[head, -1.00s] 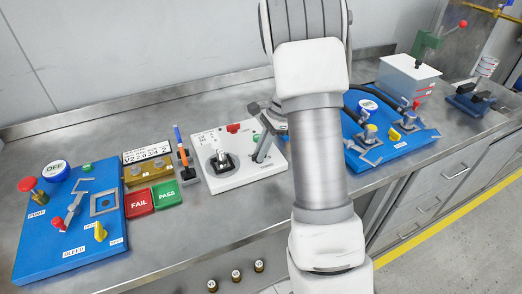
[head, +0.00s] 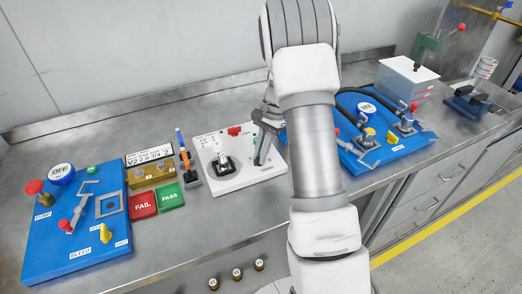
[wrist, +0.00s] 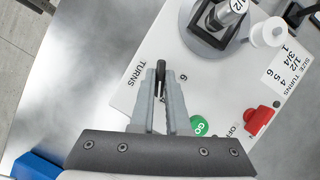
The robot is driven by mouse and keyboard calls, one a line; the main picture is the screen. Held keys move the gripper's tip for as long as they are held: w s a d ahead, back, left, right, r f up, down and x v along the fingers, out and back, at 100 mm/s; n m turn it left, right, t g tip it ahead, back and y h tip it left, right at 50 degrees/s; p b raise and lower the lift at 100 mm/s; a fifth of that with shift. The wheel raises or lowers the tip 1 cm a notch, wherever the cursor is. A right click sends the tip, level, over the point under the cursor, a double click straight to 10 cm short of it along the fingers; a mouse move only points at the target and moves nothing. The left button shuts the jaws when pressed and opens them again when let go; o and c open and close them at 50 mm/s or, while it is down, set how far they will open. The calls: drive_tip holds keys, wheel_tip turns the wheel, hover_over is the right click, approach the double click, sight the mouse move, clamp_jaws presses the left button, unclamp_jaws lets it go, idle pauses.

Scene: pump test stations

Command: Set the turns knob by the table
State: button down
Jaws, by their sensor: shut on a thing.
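The turns knob (wrist: 161,70) is a small black bar in the wrist view, beside the printed word TURNS and the figures 6 and 4. My gripper (wrist: 160,78) is closed on it, one grey finger on each side. The fingers hide most of the dial, so I cannot tell its setting. The table (wrist: 288,62) is a white card headed SIZE and TURNS, listing 1/2, 3/4 and 1 with turns figures. The white panel (head: 220,180) carrying the knob also shows in the head view, with my gripper (head: 262,150) at its right side.
A fitting marked 1/2 (wrist: 232,6) sits in a black holder on the panel, near a green GO button (wrist: 200,125) and a red switch (wrist: 262,118). Blue stations stand left (head: 60,250) and right (head: 385,152). FAIL (head: 142,204) and PASS (head: 170,196) pads lie between.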

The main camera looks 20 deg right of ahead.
drive_tip(key=shift+w+n+g+h+p, duration=0.1)
drive_tip(key=shift+n+g+h+p, duration=0.25)
drive_tip(key=shift+n, duration=0.85)
drive_tip(key=c, duration=0.9)
unclamp_jaws()
drive_tip(key=p+v, duration=0.2)
drive_tip(key=v, duration=1.5)
drive_tip(key=shift+d+r, duration=0.15)
drive_tip(key=shift+r, duration=0.05)
drive_tip(key=shift+w, duration=0.15)
